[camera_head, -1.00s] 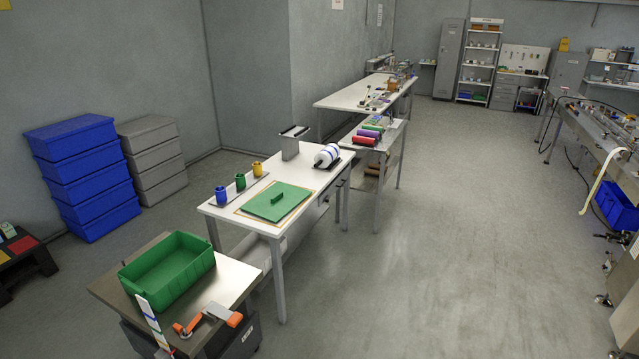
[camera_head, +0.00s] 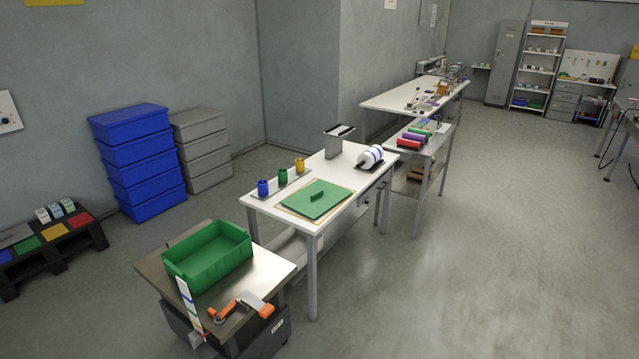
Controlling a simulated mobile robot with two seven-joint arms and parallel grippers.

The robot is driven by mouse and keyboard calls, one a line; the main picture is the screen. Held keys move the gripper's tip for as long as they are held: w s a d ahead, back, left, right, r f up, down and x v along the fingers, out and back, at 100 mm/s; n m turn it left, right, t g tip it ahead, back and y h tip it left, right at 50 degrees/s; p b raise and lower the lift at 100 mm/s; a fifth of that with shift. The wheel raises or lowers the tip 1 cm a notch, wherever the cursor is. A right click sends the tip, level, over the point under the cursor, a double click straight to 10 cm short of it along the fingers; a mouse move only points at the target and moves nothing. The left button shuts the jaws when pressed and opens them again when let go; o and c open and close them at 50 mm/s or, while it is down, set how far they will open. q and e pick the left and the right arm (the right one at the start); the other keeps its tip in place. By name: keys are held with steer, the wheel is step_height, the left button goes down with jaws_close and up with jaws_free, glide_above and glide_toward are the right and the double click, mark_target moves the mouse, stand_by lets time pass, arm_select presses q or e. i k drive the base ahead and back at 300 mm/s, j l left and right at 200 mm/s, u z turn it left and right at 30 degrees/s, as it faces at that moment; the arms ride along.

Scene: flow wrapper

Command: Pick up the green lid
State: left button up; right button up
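The green lid (camera_head: 327,205) is a flat green panel with a small raised handle on top. It lies on a tan-bordered area of the white table (camera_head: 356,172) in the middle of the view. A green open bin (camera_head: 205,262) stands on a lower metal-topped cart (camera_head: 268,272) in front and to the left of that table. Neither of my grippers shows in the view.
Blue, green and yellow cups (camera_head: 283,176) stand in a row behind the lid. A striped roll (camera_head: 370,156) and a grey holder (camera_head: 338,142) stand farther back. Stacked blue boxes (camera_head: 138,165) are at the left wall. The floor (camera_head: 440,280) on the right is clear.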

mark_target(313, 201)
steer(key=i+l+z, duration=0.1)
steer(key=i, duration=2.6)
steer(key=i+l+u, duration=0.15)
steer(key=i+u, duration=0.3)
steer(key=i, duration=0.2)
steer(key=i+l+u, duration=0.4)
steer(key=i, duration=0.2)
steer(key=i+l+u, duration=0.45)
steer(key=i+l, duration=0.05)
steer(key=i, duration=0.05)
